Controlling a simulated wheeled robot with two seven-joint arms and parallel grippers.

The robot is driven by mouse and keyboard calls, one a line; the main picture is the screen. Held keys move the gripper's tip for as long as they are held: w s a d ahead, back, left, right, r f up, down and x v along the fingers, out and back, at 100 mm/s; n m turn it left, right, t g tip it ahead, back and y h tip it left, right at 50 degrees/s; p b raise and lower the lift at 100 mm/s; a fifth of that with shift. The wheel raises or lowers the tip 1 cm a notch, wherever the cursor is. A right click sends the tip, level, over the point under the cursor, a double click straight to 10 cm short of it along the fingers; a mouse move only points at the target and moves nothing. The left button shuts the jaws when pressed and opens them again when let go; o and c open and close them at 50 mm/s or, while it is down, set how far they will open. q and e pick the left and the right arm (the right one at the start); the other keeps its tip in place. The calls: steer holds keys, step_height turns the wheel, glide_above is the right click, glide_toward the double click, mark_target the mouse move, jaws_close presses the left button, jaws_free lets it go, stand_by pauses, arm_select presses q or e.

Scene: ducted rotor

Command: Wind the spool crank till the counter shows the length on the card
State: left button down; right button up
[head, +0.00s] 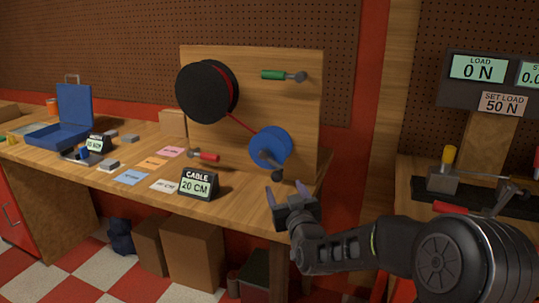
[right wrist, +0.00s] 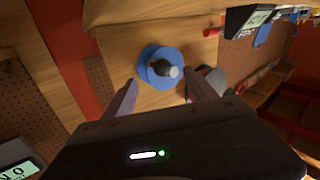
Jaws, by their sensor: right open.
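The spool crank is a blue disc (head: 270,146) with a dark arm and a black knob (head: 277,175), on an upright wooden board (head: 300,110). A black reel (head: 208,92) with red cable stands up left of it, and the cable runs down to the disc. The counter (head: 199,184) on the bench reads CABLE 20 CM. My right gripper (head: 291,194) is open just below and right of the knob. In the right wrist view, the blue disc (right wrist: 150,58) and knob lie ahead between the open fingers (right wrist: 161,82), apparently untouched. I cannot identify the length card. My left gripper is out of view.
Coloured cards, including a white one (head: 164,186) and an orange one (head: 153,163), lie on the bench; their text is too small. A red-handled tool (head: 205,156) lies near the board. A green handle (head: 272,75) sits above. A load tester (head: 490,85) stands right.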

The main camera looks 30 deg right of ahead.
steer(key=shift+s+a+p, duration=0.3)
steer(key=shift+s+a, duration=0.4)
steer(key=shift+a, duration=0.3)
steer(key=shift+s+a+p, duration=0.25)
steer(key=shift+s+a, duration=0.4)
steer(key=shift+a, duration=0.35)
steer(key=shift+s, duration=0.15)
steer(key=shift+s+a, duration=0.15)
steer(key=shift+s, duration=0.05)
steer(key=b+v, duration=0.7)
steer(key=b, duration=0.2)
